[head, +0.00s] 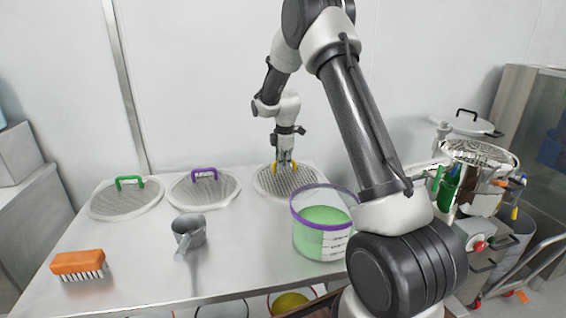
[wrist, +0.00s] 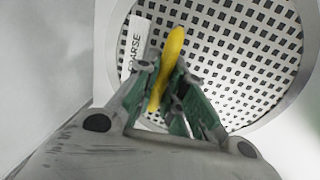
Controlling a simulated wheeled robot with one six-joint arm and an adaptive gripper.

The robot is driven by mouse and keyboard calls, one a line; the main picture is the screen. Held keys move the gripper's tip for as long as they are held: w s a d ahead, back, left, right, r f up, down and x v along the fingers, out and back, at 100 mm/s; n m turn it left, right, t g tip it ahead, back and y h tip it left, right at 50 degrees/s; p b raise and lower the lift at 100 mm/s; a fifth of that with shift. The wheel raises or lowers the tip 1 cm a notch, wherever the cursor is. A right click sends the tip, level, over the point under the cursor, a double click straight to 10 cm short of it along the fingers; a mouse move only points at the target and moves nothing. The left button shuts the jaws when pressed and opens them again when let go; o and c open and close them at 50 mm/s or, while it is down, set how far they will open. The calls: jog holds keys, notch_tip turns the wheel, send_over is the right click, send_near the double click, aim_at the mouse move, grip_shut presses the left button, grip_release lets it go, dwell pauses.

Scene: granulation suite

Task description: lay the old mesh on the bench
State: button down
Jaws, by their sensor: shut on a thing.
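A round perforated mesh (head: 268,184) with a yellow handle is at the back of the steel bench (head: 230,262), right of two other meshes. It appears flat and level with the bench top; I cannot tell whether it touches. My gripper (head: 284,166) comes down from above and is shut on the yellow handle. In the wrist view my gripper (wrist: 168,78) closes around the yellow handle (wrist: 172,48). The mesh (wrist: 235,60) has square holes, and a white label beside the handle reads "COARSE", partly hidden.
A green-handled mesh (head: 125,200) and a purple-handled mesh (head: 204,190) lie at the back left. A metal scoop (head: 188,233), an orange brush (head: 78,264) and a purple-rimmed tub (head: 322,238) of green material stand nearer. A machine (head: 480,153) is on the right. The front middle bench is clear.

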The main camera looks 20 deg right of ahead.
aim_at(284, 176)
jog(key=c, duration=1.4)
grip_release()
jog(key=shift+c, duration=0.2)
notch_tip(284, 176, up, 12)
jog(key=s, duration=0.2)
jog(key=shift+s+a, duration=0.15)
jog(key=shift+a, duration=0.1)
jog(key=shift+f, duration=0.1)
